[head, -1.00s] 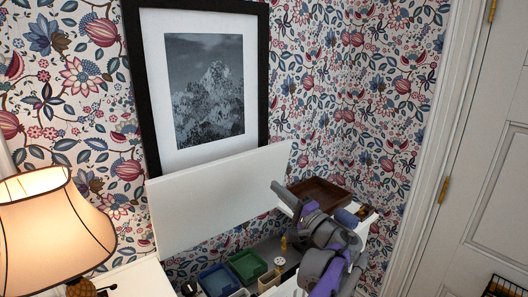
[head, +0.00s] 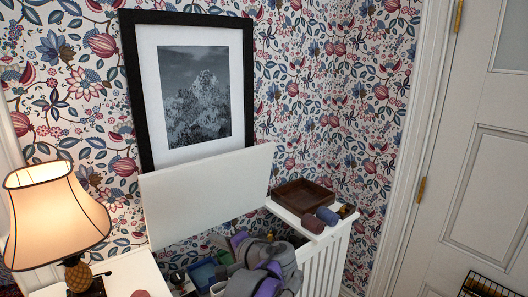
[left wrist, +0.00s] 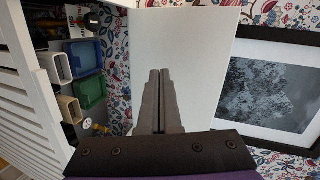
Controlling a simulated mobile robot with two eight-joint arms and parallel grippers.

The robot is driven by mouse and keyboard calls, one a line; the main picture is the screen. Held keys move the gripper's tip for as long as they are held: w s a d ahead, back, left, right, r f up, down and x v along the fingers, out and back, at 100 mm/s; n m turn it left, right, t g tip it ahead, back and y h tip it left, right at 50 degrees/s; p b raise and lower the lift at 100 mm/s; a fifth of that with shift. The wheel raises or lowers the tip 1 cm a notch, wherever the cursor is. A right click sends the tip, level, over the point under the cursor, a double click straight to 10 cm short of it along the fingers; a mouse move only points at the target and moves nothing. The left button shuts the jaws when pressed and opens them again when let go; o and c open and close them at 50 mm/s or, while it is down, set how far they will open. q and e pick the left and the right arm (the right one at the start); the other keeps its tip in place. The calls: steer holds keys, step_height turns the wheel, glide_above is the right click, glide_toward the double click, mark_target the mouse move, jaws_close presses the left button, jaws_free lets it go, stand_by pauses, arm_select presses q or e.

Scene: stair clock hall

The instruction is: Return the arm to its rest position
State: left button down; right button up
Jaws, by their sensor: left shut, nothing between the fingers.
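My left arm (head: 262,272), grey and purple, comes up at the bottom middle of the head view, over the open white cabinet. In the left wrist view my left gripper (left wrist: 160,73) has its two dark fingers together, with nothing between them. Behind the fingers is the raised white lid (left wrist: 190,60), which also stands tilted up in the head view (head: 205,195). I cannot tell the exact gap between fingertips and lid. My arm hides part of the cabinet's inside. My right gripper is in neither view.
A blue bin (left wrist: 84,56), a green bin (left wrist: 91,91) and white boxes sit inside the cabinet. A brown tray (head: 303,194) and two rolls (head: 327,215) are on the right-hand top. A lit lamp (head: 55,215) stands left. A framed picture (head: 195,95) is behind the lid.

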arm_select(q)
steer(key=s+a+f+n+g+h, duration=0.2)
steer(key=s+a+f+h, duration=0.15)
steer(key=s+f, duration=0.4)
steer(key=s+a+f+n+g+h, duration=0.25)
steer(key=s+a+f, duration=0.2)
steer(key=s, duration=0.55)
steer(key=s+d+f+n+h, duration=0.1)
steer(key=s+f+h, duration=0.1)
steer(key=s+f, duration=0.2)
steer(key=s+d+f+n+h, duration=0.1)
steer(key=s+f, duration=0.4)
steer(key=s, duration=0.5)
steer(key=shift+s+d+f+n+h, duration=0.3)
steer(key=shift+s+d+n+h, duration=0.1)
steer(key=shift+n+h, duration=0.3)
